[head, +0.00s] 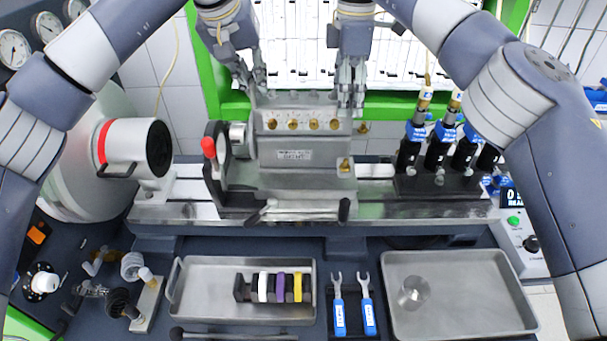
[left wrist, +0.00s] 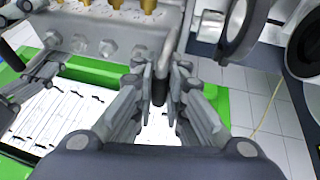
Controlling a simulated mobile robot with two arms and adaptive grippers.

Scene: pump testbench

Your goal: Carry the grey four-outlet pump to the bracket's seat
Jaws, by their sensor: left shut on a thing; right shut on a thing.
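The grey pump (head: 296,136) with a row of brass outlets stands upright at the bracket on the bench rail. My left gripper (head: 256,92) is shut at the pump's upper left back. In the left wrist view its fingers (left wrist: 161,85) close around a grey handle on the pump (left wrist: 110,35). My right gripper (head: 347,108) is shut at the pump's upper right back; its exact grip is partly hidden. The bracket (head: 215,172), dark with a red knob, is at the pump's left. I cannot tell whether the pump touches the seat, since its underside is hidden.
A motor (head: 135,148) stands left of the bracket. Several blue-and-black injectors (head: 410,148) stand on the right. A tray (head: 185,312) with coloured blocks, two blue wrenches (head: 369,315) and a tray with a metal cup (head: 470,290) lie in front.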

